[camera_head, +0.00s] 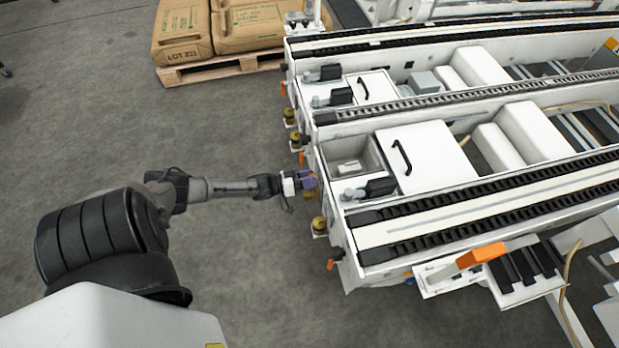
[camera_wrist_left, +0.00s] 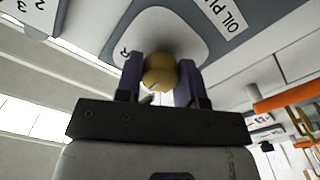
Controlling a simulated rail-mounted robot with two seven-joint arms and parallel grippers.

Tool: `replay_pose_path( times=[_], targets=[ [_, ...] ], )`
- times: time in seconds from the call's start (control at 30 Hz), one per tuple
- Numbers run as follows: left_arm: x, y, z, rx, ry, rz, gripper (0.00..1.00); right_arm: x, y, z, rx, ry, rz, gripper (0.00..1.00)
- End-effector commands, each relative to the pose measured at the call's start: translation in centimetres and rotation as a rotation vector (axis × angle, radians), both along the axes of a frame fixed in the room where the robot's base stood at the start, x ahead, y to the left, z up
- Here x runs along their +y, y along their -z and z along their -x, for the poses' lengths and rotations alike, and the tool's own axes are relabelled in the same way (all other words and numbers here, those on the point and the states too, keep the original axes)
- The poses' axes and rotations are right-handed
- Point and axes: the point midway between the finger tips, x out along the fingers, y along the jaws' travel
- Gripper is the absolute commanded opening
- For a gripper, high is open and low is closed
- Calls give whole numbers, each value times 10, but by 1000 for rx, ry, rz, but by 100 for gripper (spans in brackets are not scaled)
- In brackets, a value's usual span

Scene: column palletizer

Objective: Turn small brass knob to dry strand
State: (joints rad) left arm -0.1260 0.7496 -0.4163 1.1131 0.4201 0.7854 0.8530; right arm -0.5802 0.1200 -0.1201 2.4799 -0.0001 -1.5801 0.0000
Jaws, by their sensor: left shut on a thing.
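A small brass knob (camera_wrist_left: 159,73) sits on a light grey panel in the left wrist view, with part of a label reading "OIL PU" beside it. My left gripper (camera_wrist_left: 158,80) has its two purple fingers on either side of the knob and is shut on it. In the head view my left gripper (camera_head: 307,181) reaches the white machine's near end from the left, and the held knob is mostly hidden there. My right gripper is not in view.
Other brass knobs (camera_head: 319,225) and orange handles (camera_head: 331,264) line the end of the white machine (camera_head: 345,262). An orange part (camera_wrist_left: 285,99) shows at right in the wrist view. A pallet (camera_head: 222,69) with sacks stands at the back. The floor at left is clear.

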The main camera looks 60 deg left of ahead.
Motion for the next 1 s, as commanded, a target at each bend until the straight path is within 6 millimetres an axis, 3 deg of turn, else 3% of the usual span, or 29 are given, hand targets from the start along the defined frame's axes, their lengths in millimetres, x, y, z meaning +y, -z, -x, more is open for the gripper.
replay_pose_path(
  times=[0.03,0.07,0.33,0.67,1.0],
  targets=[
    [0,1,0,2,0,-2,12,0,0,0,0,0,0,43],
    [0,1,0,2,0,-2,36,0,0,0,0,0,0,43],
    [0,0,0,1,1,-1,61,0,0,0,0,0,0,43],
    [2,-1,6,2,0,-2,61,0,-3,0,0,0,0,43],
    [17,-2,64,6,-1,-3,61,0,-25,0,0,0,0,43]
  ],
)
